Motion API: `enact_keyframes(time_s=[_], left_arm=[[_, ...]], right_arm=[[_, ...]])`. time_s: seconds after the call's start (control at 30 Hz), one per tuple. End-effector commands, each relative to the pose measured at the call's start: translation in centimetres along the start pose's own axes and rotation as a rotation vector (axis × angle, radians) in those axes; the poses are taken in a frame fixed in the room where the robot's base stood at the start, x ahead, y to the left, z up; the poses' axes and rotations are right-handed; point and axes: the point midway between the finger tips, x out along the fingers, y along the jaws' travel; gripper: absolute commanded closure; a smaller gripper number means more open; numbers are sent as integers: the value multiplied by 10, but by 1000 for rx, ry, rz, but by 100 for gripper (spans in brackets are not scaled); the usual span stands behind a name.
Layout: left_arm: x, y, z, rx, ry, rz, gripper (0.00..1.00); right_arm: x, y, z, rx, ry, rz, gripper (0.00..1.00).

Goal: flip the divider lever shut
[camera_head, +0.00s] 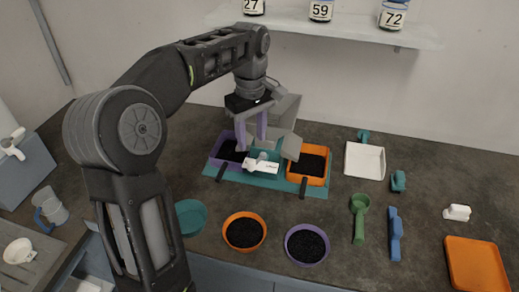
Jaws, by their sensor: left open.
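The sieve shaker's grey hopper (286,112) stands over a teal base (262,181) at the back middle of the counter. A purple tray (217,162) with dark grains sits on the base's left, and an orange tray (320,180) with dark grains sits on its right. A white piece (263,167), which looks like the divider lever, shows between the trays. My left gripper (251,147) points down in front of the hopper, just above and behind the white piece. Its two purplish fingers are apart, with nothing seen between them. Whether they touch the lever cannot be told. My right gripper is out of view.
In front stand a teal bowl (190,217), an orange bowl (244,247) and a purple bowl (307,261). A green scoop (359,226), a blue tool (395,235), a white dustpan (364,161) and an orange tray (476,279) lie right. A shelf with numbered jars (393,17) hangs behind.

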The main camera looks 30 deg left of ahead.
Motion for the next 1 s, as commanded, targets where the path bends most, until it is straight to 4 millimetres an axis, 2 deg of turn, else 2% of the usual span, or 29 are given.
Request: enact_keyframes(time_s=[0.23,0.37,0.57,0.83,1.0], left_arm=[[1,0,0,1,0,0,57],[8,0,0,1,-1,0,57],[32,0,0,0,0,-1,57],[66,0,0,0,-1,-3,57],[78,0,0,0,-1,-1,57]], right_arm=[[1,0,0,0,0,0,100],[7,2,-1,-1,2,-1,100],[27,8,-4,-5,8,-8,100],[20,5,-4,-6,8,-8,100],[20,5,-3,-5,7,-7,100]])
